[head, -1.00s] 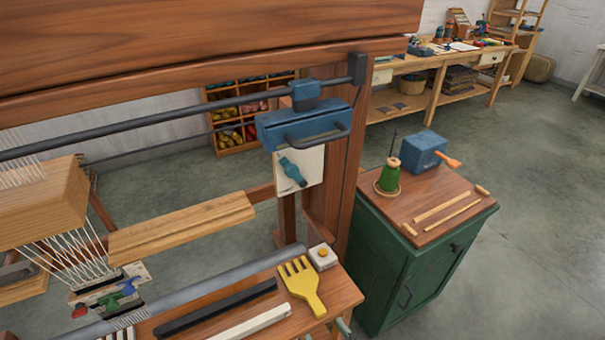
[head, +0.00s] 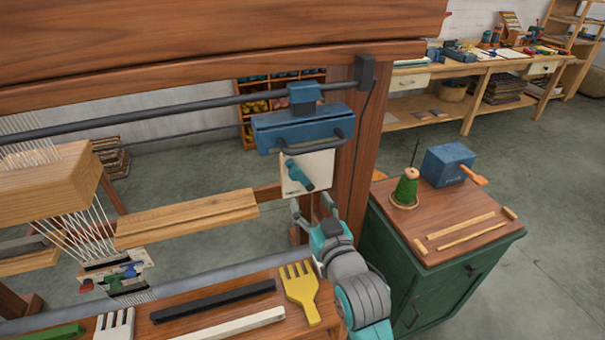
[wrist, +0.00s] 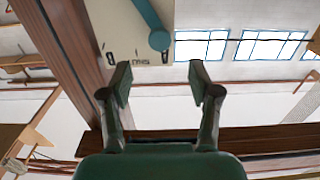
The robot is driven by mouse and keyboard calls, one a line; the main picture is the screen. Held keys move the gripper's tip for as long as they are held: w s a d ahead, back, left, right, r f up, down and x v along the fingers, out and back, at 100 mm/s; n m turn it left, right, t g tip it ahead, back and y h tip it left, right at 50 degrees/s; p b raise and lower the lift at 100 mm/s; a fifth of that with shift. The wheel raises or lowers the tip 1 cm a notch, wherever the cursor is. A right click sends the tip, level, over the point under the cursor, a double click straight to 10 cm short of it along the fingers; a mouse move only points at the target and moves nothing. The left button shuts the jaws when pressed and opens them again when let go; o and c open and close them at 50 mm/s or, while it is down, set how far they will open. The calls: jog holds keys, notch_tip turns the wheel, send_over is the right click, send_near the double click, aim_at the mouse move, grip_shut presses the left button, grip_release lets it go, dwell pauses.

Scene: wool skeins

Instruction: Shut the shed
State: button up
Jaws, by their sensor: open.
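A cream panel (head: 318,168) hangs under a blue box (head: 300,131) on the loom's right post. A teal lever (head: 299,174) on the panel slants down to the right. My gripper (head: 312,206) is just below the panel, open and empty, apart from the lever. In the wrist view, the lever (wrist: 150,15) and its round end (wrist: 159,40) show above and between my open fingers (wrist: 160,82). The panel (wrist: 115,30) there bears small dark marks that I cannot read surely. White warp threads (head: 75,225) spread below a wooden block (head: 45,190) at left.
A yellow fork (head: 300,290), a black bar (head: 213,300) and a white bar (head: 235,324) lie on the loom's front board beside my arm. A green cabinet (head: 440,280) with a green spool (head: 405,190) stands at right. The blue box's dark handle (head: 318,144) juts above the panel.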

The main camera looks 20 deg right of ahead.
aim_at(297, 177)
jog(key=w, duration=1.1)
grip_shut()
